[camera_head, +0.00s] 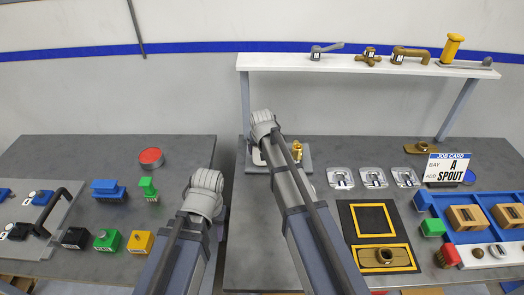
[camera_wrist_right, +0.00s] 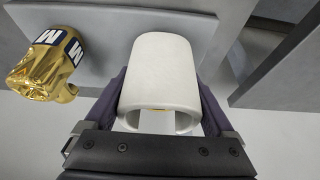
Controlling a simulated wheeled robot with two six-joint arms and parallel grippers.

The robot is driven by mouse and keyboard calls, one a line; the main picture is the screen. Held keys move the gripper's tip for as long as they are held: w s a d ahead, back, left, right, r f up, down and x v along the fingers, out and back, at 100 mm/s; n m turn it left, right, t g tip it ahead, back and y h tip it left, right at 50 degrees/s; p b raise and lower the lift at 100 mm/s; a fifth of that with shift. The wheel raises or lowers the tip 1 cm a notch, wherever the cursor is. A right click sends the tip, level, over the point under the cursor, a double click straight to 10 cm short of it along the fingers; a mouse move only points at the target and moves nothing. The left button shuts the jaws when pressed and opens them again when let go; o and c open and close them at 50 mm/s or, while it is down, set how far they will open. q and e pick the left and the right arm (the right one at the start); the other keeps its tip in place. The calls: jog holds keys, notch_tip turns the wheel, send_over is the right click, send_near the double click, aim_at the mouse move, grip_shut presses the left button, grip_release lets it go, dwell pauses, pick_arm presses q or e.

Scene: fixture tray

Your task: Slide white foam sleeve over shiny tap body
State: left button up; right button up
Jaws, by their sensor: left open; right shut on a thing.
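A white foam sleeve (camera_wrist_right: 165,65) is between the fingers of my right gripper (camera_wrist_right: 165,112), which is shut on it. A small gold patch shows at the sleeve's near opening; I cannot tell what it belongs to. A shiny gold tap piece (camera_wrist_right: 45,65) with M labels stands on a grey plate, left of the sleeve and apart from it. In the head view, this gold piece (camera_head: 297,150) shows just right of my right arm, which hides most of the sleeve. My left gripper (camera_head: 218,212) is open, low by the gap between the tables, mostly hidden by its wrist.
The grey base plate (camera_head: 306,165) lies on the right table. A white shelf (camera_head: 350,62) with tap parts stands behind. Clear trays (camera_head: 373,178), a black mat (camera_head: 348,225) and a blue tray (camera_head: 462,237) lie to the right. Colored blocks (camera_head: 107,240) occupy the left table.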

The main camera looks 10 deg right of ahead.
jog(key=shift+f, duration=0.45)
jog(key=o, duration=1)
jog(key=shift+r, duration=0.2)
notch_tip(320, 180, up, 11)
jog(key=p, duration=1)
jog(key=shift+f+p, duration=0.15)
jog(key=shift+p, duration=0.15)
jog(key=s+a+f+n+g+b, duration=0.1)
jog(key=s+a+f+n, duration=0.1)
jog(key=s, duration=0.7)
jog(key=s+a+f+n+g+b, duration=0.1)
jog(key=s+a+n+g, duration=0.1)
jog(key=s, duration=0.8)
jog(key=s+a+f+n+g+b, duration=0.1)
jog(key=s+a, duration=0.3)
jog(key=s, duration=0.6)
jog(key=shift+s+a+f+n+g+b, duration=0.3)
jog(key=shift+f+n+b, duration=0.25)
jog(key=shift+f, duration=0.3)
